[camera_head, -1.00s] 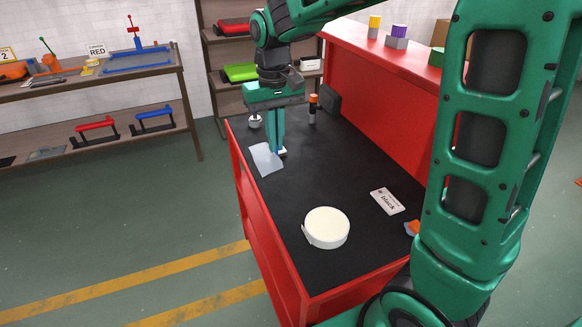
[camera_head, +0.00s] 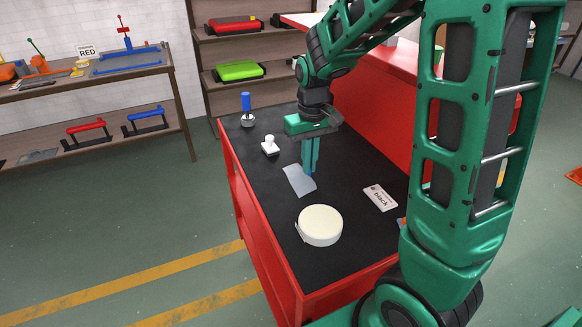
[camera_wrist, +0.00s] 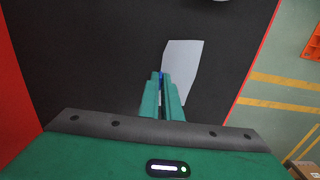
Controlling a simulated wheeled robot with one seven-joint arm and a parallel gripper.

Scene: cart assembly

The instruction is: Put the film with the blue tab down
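My gripper (camera_head: 310,172) is low over the black top of the red cart (camera_head: 262,160). It is shut on the blue tab (camera_head: 309,174) at one edge of the film (camera_head: 298,181), a pale translucent sheet. In the wrist view the fingers (camera_wrist: 161,78) close on the blue tab at the film's left edge, and the film (camera_wrist: 184,62) spreads to the right. I cannot tell whether the film touches the cart top or hangs just above it.
A white round roll (camera_head: 320,225) lies nearer on the cart, with a white "black" label card (camera_head: 381,198) to its right. A blue-handled tool (camera_head: 246,108) and a small white-knobbed object (camera_head: 270,147) stand at the far left. Bare top surrounds the film.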

